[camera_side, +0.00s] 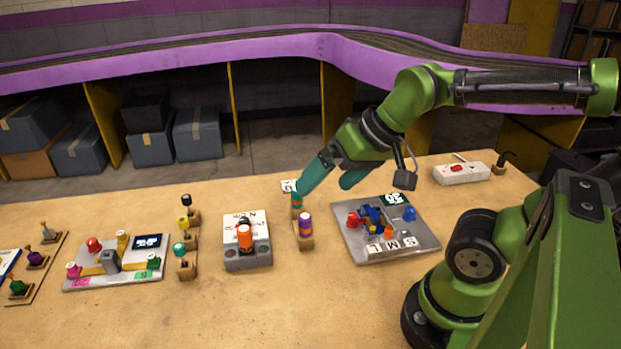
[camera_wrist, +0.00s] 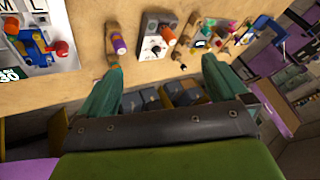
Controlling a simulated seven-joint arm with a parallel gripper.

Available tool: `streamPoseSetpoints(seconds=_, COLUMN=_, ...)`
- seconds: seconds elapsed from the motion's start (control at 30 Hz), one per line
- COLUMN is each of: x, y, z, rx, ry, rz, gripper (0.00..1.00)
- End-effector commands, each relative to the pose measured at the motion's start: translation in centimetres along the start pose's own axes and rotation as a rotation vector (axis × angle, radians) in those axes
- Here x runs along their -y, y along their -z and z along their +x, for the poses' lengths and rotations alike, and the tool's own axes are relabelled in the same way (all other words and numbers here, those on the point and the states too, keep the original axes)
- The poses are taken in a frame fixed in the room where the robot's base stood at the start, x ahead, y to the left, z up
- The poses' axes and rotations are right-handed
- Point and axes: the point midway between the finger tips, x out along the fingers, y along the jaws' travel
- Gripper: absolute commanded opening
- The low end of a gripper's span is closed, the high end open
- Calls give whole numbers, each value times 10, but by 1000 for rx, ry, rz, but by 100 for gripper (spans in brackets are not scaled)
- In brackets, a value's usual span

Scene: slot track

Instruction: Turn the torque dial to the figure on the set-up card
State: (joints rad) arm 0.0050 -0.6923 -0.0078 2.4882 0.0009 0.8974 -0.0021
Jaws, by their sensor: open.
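A grey box with a white lettered face (camera_side: 258,224) and an upright orange knob (camera_side: 245,238) stands mid-table in the side view; it looks like the torque dial, but its figures are too small to read. In the wrist view its white face (camera_wrist: 152,46) and orange knob (camera_wrist: 169,36) lie beyond the fingers. A small white card (camera_side: 288,186) lies behind, partly hidden by a finger; I cannot tell whether it is the set-up card. My gripper (camera_side: 322,188) is open and empty, to the right of and behind the box. Its teal fingers show widely apart in the wrist view (camera_wrist: 161,62).
A grey plate marked 30 (camera_side: 350,236) with blue and red parts is further right. Knobs on stands (camera_side: 183,249) and another plate (camera_side: 80,284) are left. Front table is clear.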

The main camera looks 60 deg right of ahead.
Motion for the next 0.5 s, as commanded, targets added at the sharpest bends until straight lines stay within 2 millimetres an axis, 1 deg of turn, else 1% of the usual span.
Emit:
streamPoseSetpoints(seconds=0.03, x=2, y=-4, z=-4, rx=-15, ry=9, rz=-8, gripper=98)
streamPoseSetpoints(seconds=0.13, x=3, y=-4, z=-6, rx=-21, ry=13, rz=-15, gripper=83)
streamPoseSetpoints(seconds=0.2, x=2, y=-5, z=1, rx=8, ry=1, rz=-12, gripper=72)
streamPoseSetpoints(seconds=0.27, x=3, y=1, z=8, rx=36, ry=-13, rz=-11, gripper=63)
streamPoseSetpoints(seconds=0.33, x=7, y=14, z=18, rx=76, ry=-37, rz=-13, gripper=52)
streamPoseSetpoints(seconds=0.5, x=19, y=59, z=48, rx=195, ry=-114, rz=-13, gripper=52)
